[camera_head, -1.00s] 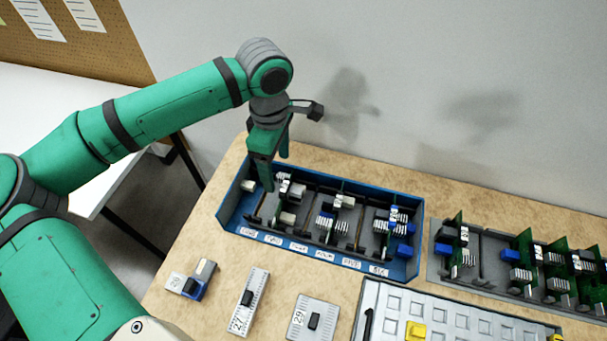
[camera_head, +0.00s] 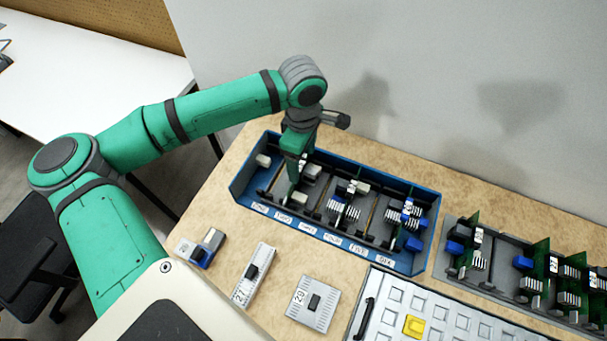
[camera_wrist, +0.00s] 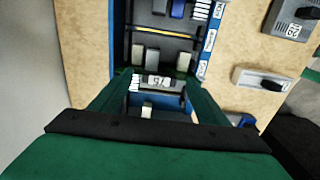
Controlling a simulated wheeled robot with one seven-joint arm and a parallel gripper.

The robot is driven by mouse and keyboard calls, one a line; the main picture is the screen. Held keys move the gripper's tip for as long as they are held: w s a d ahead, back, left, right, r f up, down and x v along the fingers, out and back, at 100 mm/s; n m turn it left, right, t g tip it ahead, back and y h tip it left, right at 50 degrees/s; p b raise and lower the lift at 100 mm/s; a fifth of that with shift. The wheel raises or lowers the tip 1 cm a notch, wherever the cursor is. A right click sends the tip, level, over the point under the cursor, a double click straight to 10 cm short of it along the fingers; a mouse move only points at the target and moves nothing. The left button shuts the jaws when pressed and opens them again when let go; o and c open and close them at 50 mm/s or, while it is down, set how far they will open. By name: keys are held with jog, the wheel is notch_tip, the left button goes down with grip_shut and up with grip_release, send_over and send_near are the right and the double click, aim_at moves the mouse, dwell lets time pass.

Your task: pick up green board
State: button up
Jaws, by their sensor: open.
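My gripper (camera_head: 294,180) points down into the left part of the blue rack (camera_head: 385,265), with its fingers apart. In the wrist view, its two green fingers (camera_wrist: 157,86) stand on either side of a board (camera_wrist: 158,79) with a white number label, a white finned part and a green edge. I cannot tell whether the fingers touch it. In the head view this board is mostly hidden by the gripper. More upright green boards (camera_head: 408,200) with white and blue parts stand farther right in the same rack.
A grey rack (camera_head: 490,285) with several green boards stands to the right. Loose grey modules, such as one numbered 29 (camera_head: 313,303), lie in front of the blue rack. A white tray with a yellow block (camera_head: 413,325) is at the front right. A wall rises behind.

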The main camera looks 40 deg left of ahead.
jog(key=shift+f, duration=0.9)
jog(key=c, duration=1.2)
jog(key=shift+r, duration=0.1)
